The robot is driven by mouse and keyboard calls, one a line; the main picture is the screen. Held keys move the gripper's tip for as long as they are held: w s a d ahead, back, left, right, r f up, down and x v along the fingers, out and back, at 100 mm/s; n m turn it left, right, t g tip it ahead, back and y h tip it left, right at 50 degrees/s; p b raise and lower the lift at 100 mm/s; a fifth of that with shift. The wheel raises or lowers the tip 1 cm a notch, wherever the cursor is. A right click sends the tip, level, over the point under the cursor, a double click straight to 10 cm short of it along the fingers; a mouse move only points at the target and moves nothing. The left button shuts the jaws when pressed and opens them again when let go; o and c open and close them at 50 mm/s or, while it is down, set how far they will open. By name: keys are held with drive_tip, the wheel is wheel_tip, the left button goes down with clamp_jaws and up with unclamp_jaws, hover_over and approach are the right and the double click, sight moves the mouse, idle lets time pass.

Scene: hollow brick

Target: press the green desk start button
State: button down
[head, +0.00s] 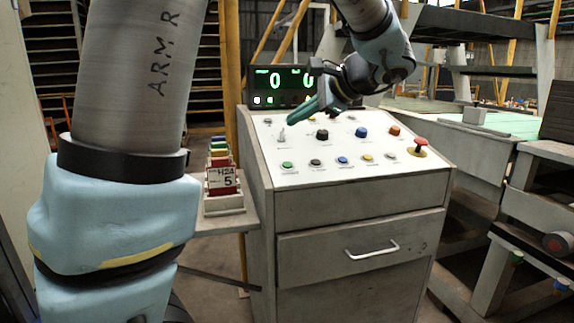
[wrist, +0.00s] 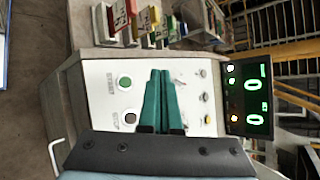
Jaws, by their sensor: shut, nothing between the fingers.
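The green button (head: 287,165) sits at the left end of the front row on the white sloped panel (head: 310,178) of the grey desk. It also shows in the wrist view (wrist: 125,82), left of my fingers. My gripper (head: 292,122) has green fingers and is over the back left part of the panel, behind the green button and apart from it. In the wrist view my fingers (wrist: 160,72) lie together, shut and empty. They cover part of the panel there.
A silver toggle switch (head: 282,135) stands between my fingers and the green button. Other coloured buttons and a red mushroom knob (head: 420,142) share the panel. A display (head: 277,82) showing zeros stands behind. A rack of coloured cards (head: 221,178) is at the desk's left.

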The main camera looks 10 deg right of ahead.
drive_tip(key=shift+w+a+f+b, duration=0.1)
drive_tip(key=shift+w+f+b, duration=0.3)
drive_tip(key=shift+f+b, duration=0.8)
drive_tip(key=shift+w+a+f+b, duration=0.1)
drive_tip(key=shift+w+f+b, duration=0.5)
drive_tip(key=shift+f, duration=1.05)
drive_tip(key=shift+w+f+b, duration=0.2)
drive_tip(key=shift+f+b, duration=1)
drive_tip(key=shift+f, duration=0.2)
drive_tip(key=shift+w+f, duration=0.15)
drive_tip(key=shift+f, duration=0.25)
drive_tip(key=shift+f+b, duration=0.4)
drive_tip(key=shift+b, duration=0.1)
drive_tip(key=shift+r, duration=0.1)
drive_tip(key=shift+r+p, duration=0.6)
drive_tip(key=shift+r, duration=0.1)
drive_tip(key=r+p, duration=0.1)
drive_tip(key=s+r+p, duration=0.1)
drive_tip(key=r, duration=0.1)
drive_tip(key=r+p, duration=0.1)
drive_tip(key=r, duration=0.1)
drive_tip(key=shift+s+d, duration=0.1)
drive_tip(key=shift+s, duration=0.25)
